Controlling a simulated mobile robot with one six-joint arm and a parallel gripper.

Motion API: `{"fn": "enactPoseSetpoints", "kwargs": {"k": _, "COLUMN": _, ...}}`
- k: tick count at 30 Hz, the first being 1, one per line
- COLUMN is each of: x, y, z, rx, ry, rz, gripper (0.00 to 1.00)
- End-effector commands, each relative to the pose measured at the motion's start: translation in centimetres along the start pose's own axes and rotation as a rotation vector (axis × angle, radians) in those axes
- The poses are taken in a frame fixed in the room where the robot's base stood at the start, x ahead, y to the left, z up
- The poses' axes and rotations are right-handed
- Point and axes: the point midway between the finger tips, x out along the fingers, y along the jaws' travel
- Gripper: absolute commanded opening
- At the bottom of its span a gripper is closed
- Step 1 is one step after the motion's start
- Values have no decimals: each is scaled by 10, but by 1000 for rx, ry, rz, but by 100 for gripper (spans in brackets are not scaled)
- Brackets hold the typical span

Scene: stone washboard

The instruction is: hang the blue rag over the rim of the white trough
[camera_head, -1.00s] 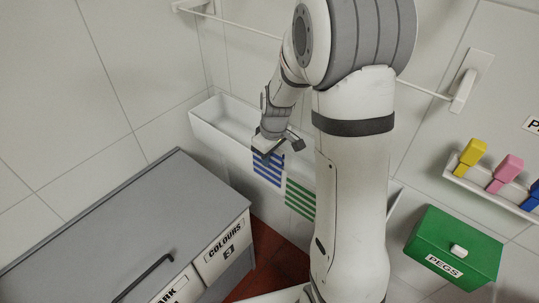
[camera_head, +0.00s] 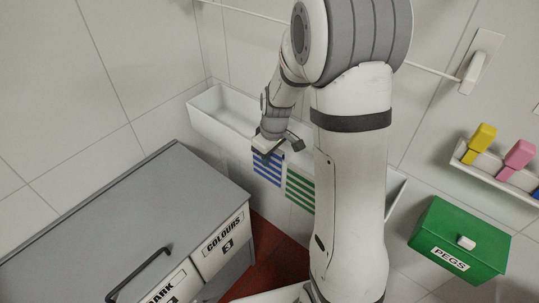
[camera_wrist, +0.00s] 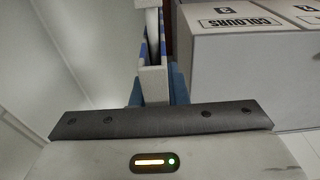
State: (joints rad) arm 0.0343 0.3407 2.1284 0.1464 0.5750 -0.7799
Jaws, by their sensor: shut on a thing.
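The blue rag (camera_head: 267,173), white with blue stripes, hangs against the front wall of the white trough (camera_head: 222,126), its top at the rim. My gripper (camera_head: 272,152) is at the rag's top edge, at the trough's front rim, and is shut on the rag. In the wrist view the fingertips (camera_wrist: 156,90) pinch a pale fold, with blue-striped cloth (camera_wrist: 163,45) beyond it. How far the cloth reaches inside the trough is hard to tell.
A green-striped rag (camera_head: 300,190) hangs just right of the blue one. A grey cabinet (camera_head: 120,220) with a labelled COLOURS drawer (camera_head: 222,243) stands front left. A green PEGS box (camera_head: 458,240) and a shelf of coloured pegs (camera_head: 495,172) are at right. A rail runs above.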

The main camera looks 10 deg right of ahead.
Motion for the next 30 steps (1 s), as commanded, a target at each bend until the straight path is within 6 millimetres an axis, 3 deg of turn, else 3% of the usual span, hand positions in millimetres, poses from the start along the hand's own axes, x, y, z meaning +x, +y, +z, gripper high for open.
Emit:
{"fn": "enactPoseSetpoints", "kwargs": {"k": 16, "x": 23, "y": 0, "z": 3, "rx": 0, "ry": 1, "rz": 0, "gripper": 0}}
{"fn": "enactPoseSetpoints", "kwargs": {"k": 30, "x": 24, "y": 0, "z": 3, "rx": -1, "ry": 1, "rz": 0, "gripper": 0}}
